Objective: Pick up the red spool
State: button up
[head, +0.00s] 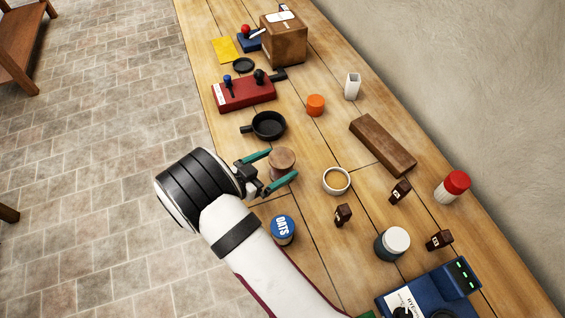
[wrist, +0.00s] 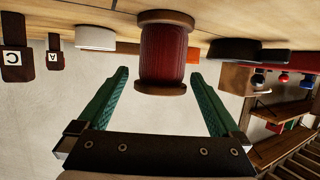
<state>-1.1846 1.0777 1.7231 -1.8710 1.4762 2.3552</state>
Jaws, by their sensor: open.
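The red spool (wrist: 163,54) shows in the wrist view with dark red thread between two brown wooden flanges. In the head view its brown top (head: 282,160) shows as it stands upright on the wooden table. My gripper (head: 283,162) is open, its two green fingers level with the table and pointing at the spool. In the wrist view the spool lies between the fingertips (wrist: 160,72), with a gap on each side. How deep it sits between them is hard to tell.
A white cup (head: 336,181) stands right of the spool and a blue-lidded oats jar (head: 283,230) in front. A black pan (head: 268,125) and orange cylinder (head: 315,105) are behind. Small lettered blocks (head: 343,215) and a wooden bar (head: 382,146) lie to the right.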

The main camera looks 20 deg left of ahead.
aim_at(290, 158)
jog(key=x, duration=0.5)
jog(key=shift+w+d+f, duration=0.1)
jog(key=shift+w+f, duration=0.15)
jog(key=c, duration=1.3)
